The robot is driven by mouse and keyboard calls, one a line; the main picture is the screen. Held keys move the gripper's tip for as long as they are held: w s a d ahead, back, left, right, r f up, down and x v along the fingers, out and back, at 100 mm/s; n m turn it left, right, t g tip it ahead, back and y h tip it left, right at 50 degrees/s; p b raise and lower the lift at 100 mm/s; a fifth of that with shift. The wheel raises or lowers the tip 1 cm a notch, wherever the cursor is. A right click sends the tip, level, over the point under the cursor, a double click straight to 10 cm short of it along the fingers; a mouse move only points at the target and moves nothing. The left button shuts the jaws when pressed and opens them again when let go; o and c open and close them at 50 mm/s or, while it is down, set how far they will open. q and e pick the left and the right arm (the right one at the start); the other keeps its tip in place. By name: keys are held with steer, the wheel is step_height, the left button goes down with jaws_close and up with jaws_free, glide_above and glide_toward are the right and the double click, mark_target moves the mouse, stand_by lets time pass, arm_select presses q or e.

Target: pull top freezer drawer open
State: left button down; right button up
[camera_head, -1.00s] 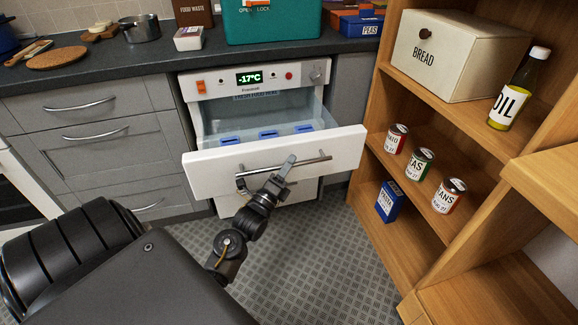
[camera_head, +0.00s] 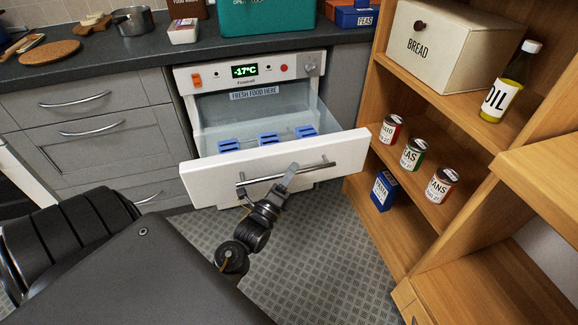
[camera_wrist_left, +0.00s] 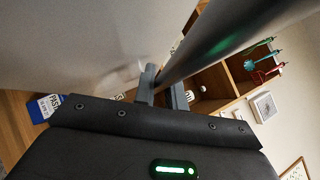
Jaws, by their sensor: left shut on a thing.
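The top freezer drawer (camera_head: 215,178) has a white front and stands pulled well out of the white freezer. Its inside shows, with several blue items (camera_head: 268,140) in it. My left gripper (camera_head: 288,177) is shut on the drawer's metal bar handle (camera_head: 318,165). In the left wrist view the handle bar (camera_wrist_left: 215,38) runs diagonally past the gripper's fingers (camera_wrist_left: 163,88); the white drawer front fills the left of that view. My right gripper is not in view.
A wooden shelf (camera_head: 400,230) stands close to the right, holding a bread bin (camera_head: 440,50), an oil bottle (camera_head: 508,85) and cans (camera_head: 411,153). Grey drawers (camera_head: 85,130) are left of the freezer. Patterned floor (camera_head: 310,255) is open in front.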

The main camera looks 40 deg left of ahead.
arm_select(q)
steer(key=c, duration=1.7)
jaws_free()
steer(key=v, duration=1)
steer(key=shift+s+f+b, duration=0.1)
steer(key=shift+s+b, duration=0.2)
steer(key=shift+s, duration=0.1)
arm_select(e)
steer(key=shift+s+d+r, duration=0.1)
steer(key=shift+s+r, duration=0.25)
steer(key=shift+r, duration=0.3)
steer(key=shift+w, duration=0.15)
